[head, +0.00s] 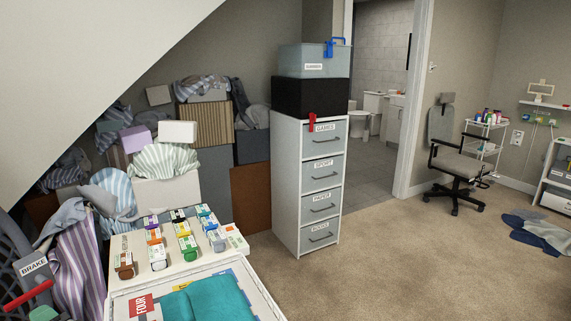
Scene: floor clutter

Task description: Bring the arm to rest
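Neither of my arms nor my grippers shows in the head view. What they hold, if anything, cannot be seen. The task names no other object.
A white drawer cabinet (289,195) with closed, labelled drawers stands mid-view, boxes on top. Piled boxes and clothes (165,160) lie behind. Carpet (400,265) is clear right of centre; an office chair (458,168) stands beyond.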

